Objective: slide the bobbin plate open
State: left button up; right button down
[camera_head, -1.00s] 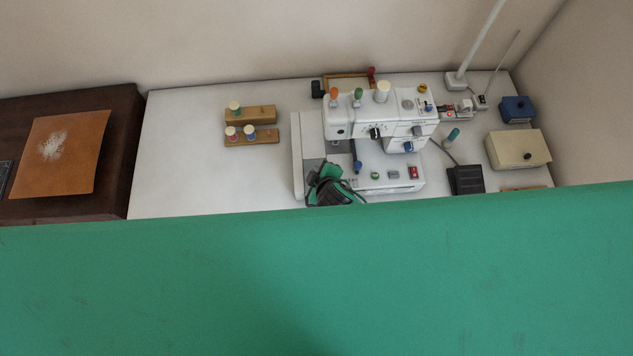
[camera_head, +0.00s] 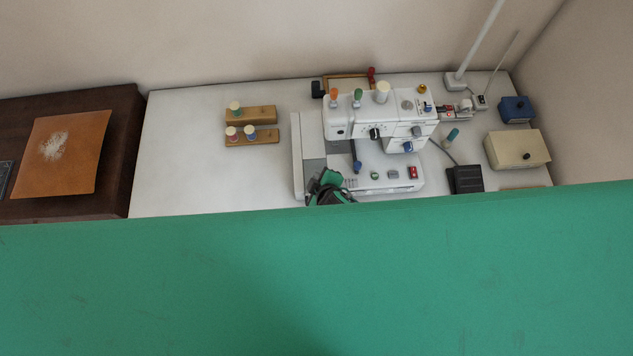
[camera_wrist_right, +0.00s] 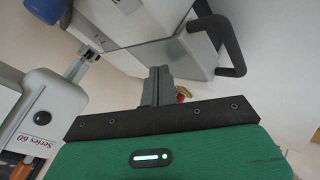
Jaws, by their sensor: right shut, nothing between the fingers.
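The white sewing machine (camera_head: 395,178) stands on the table in the head view. A grey plate (camera_head: 314,166) lies on the left part of its bed; I take it for the bobbin plate. My right gripper (camera_head: 322,180), green and black, is at the front left of the machine, over or beside the grey plate; I cannot tell whether it touches. In the right wrist view its dark fingers (camera_wrist_right: 158,85) are together with nothing between them. My left gripper is not in view.
Spool racks (camera_head: 252,136) stand on the table's left part. A black pedal (camera_head: 465,179), a beige box (camera_head: 517,150) and a blue box (camera_head: 517,109) are at the right. A large green surface fills the lower head view and hides the table's front.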

jog(key=shift+s, duration=1.05)
jog(key=shift+w+p, duration=0.25)
jog(key=shift+p, duration=0.15)
dwell(0.4)
jog(key=r+p, duration=0.3)
jog(key=shift+d+r, duration=0.25)
jog(key=shift+d, duration=0.1)
jog(key=shift+d+r+p, duration=0.25)
jog(key=shift+r+p, duration=0.45)
jog(key=shift+r, duration=0.5)
